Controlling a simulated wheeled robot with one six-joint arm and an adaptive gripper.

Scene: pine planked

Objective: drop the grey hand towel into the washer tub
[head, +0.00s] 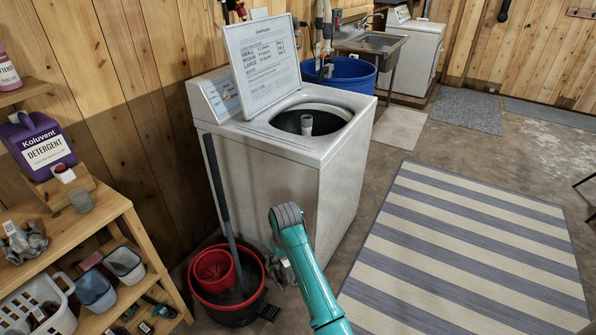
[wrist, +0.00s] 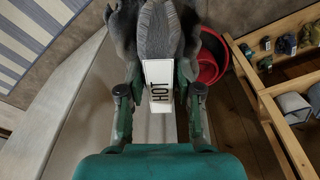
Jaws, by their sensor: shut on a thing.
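The grey hand towel (wrist: 160,28) is bunched between the fingers of my gripper (wrist: 160,92) in the wrist view, with a white tag reading HOT on it. In the head view my gripper (head: 281,268) is low, beside the front of the white washer (head: 262,180), below its top and apart from the tub. The towel is mostly hidden there. The washer lid (head: 262,62) stands open. The washer tub (head: 290,122) is a dark round opening with a pale central post.
A red bucket (head: 196,300) with a mop handle stands left of my gripper. A wooden shelf (head: 110,215) at left holds detergent (head: 38,145), bins and another crumpled grey cloth (head: 22,243). A striped rug (head: 465,255) lies on open floor at right. A blue tub (head: 350,74) stands behind the washer.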

